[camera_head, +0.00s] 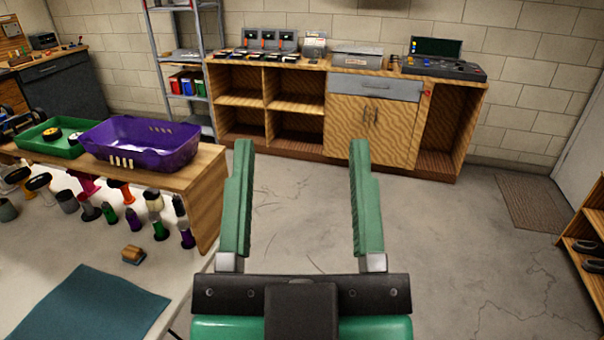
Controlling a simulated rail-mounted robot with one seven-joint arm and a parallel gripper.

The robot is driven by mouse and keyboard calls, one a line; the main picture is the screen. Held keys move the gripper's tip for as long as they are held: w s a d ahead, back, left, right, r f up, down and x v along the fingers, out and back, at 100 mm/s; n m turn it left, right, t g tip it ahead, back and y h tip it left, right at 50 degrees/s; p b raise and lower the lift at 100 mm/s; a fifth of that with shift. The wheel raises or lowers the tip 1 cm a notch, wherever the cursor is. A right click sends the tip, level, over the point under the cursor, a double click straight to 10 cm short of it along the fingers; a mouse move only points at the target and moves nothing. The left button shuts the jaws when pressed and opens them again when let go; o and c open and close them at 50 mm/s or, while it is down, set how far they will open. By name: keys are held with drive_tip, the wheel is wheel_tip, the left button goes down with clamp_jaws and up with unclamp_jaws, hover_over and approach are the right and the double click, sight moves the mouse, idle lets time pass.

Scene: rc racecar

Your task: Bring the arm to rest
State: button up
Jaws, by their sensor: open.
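My gripper (304,205) is in the lower middle of the head camera view. Its two green fingers are spread wide apart and nothing is between them. Bare concrete floor shows in the gap. The gripper appears to the right of the white table and apart from the things on it. The rest of my arm is not in view.

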wheel_tip(320, 180, up, 23)
drive_tip(key=p, duration=2.3)
drive_tip(key=shift+w+a, duration=0.1)
